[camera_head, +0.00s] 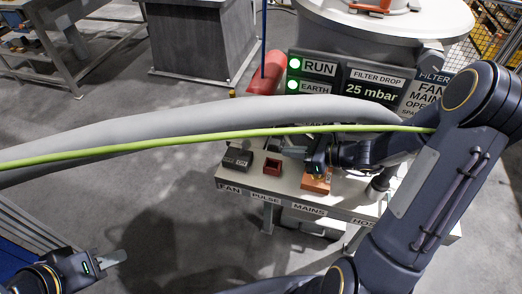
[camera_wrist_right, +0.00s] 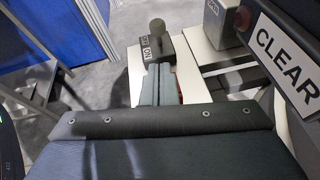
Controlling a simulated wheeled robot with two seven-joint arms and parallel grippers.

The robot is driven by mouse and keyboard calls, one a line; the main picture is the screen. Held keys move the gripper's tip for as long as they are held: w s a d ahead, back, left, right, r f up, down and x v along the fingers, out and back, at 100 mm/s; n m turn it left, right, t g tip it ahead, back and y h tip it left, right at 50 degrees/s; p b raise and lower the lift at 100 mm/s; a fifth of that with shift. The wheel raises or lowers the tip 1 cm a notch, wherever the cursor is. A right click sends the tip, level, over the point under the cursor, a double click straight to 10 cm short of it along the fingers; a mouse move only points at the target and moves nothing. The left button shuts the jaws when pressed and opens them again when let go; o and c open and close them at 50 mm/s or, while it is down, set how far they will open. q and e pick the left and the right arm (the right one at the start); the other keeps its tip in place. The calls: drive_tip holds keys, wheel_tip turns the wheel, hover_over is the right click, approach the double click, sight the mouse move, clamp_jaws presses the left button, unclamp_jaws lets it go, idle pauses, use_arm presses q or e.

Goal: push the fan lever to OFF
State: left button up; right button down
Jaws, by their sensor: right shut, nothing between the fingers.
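The fan switch box (camera_head: 237,158) is a dark box at the left end of the white shelf, above the FAN label (camera_head: 229,188). In the right wrist view, a box with an ON label (camera_wrist_right: 151,50) carries a lever with a round knob (camera_wrist_right: 157,27), which stands up from it. My right gripper (camera_head: 289,152) is shut and empty, to the right of the fan box in the head view. In the wrist view its fingertips (camera_wrist_right: 158,69) are just in front of that box; contact cannot be told. My left gripper (camera_head: 113,257) is at the lower left, away from the shelf.
A red-brown box (camera_head: 272,167) stands above PULSE and an orange block (camera_head: 316,182) above MAINS. A CLEAR sign (camera_wrist_right: 291,57) is close at right in the wrist view. RUN and EARTH lamps glow green.

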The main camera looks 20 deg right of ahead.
drive_tip(key=shift+a, duration=0.1)
approach(243, 148)
drive_tip(key=x, duration=0.4)
drive_tip(key=shift+w+f, duration=0.25)
drive_tip(key=shift+f, duration=0.1)
